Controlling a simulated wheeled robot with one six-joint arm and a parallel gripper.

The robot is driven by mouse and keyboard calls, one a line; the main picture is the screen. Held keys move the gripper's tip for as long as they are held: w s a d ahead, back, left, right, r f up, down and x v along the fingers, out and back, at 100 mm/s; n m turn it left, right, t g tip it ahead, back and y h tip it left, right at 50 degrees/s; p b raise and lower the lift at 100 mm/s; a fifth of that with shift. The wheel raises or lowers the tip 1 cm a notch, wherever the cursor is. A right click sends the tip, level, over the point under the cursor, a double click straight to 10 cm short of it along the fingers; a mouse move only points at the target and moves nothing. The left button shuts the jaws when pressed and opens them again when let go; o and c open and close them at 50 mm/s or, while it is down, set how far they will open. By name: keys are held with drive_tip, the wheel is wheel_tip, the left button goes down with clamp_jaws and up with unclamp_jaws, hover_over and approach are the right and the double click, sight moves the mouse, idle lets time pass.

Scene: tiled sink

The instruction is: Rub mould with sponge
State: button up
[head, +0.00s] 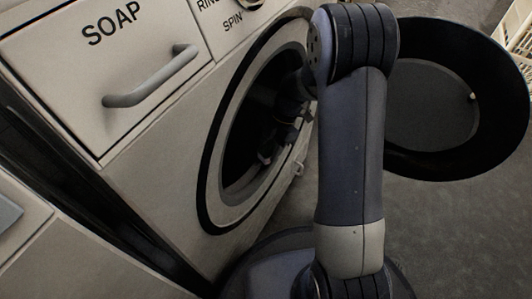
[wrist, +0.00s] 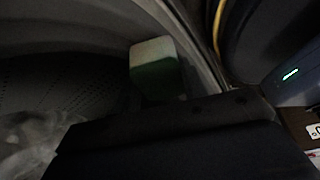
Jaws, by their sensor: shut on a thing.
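The sponge (wrist: 152,66), white on top and green below, shows at the upper middle of the wrist view. My gripper (head: 266,154) is inside the round opening of the washing machine (head: 215,130) in the head view, dark and hard to make out. It is shut on the sponge, which sticks out past the dark gripper body. A grey curved rim lies close behind and to the right of the sponge; I cannot tell whether they touch. I cannot make out any mould in either view. The sponge is not discernible in the head view.
The open round door (head: 435,110) hangs right of my arm. A soap drawer with a grey handle (head: 150,78) is at upper left. A perforated drum wall (wrist: 60,85) and a blurred pale item (wrist: 30,145) show in the wrist view. A white basket (head: 518,35) is at far right.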

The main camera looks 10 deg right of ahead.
drive_tip(key=shift+w+d, duration=0.1)
drive_tip(key=shift+w, duration=0.05)
drive_tip(key=shift+f+b, duration=0.25)
drive_tip(key=shift+b, duration=0.1)
drive_tip(key=shift+s+a+f+b, duration=0.1)
drive_tip(key=shift+s+a+b, duration=0.1)
drive_tip(key=shift+s+a, duration=0.75)
drive_tip(key=shift+s+a+f+b, duration=0.1)
drive_tip(key=shift+s+a+b, duration=0.15)
drive_tip(key=shift+s+a, duration=0.65)
drive_tip(key=shift+s+a+b, duration=0.2)
drive_tip(key=shift+s+a, duration=0.35)
drive_tip(key=shift+s, duration=0.75)
drive_tip(key=shift+s+a+f, duration=0.1)
drive_tip(key=shift+s+a, duration=0.05)
drive_tip(key=shift+s, duration=0.2)
drive_tip(key=shift+c, duration=1.1)
drive_tip(key=shift+w+r+p, duration=0.15)
drive_tip(key=shift+r+p, duration=1.8)
drive_tip(key=shift+r, duration=1.15)
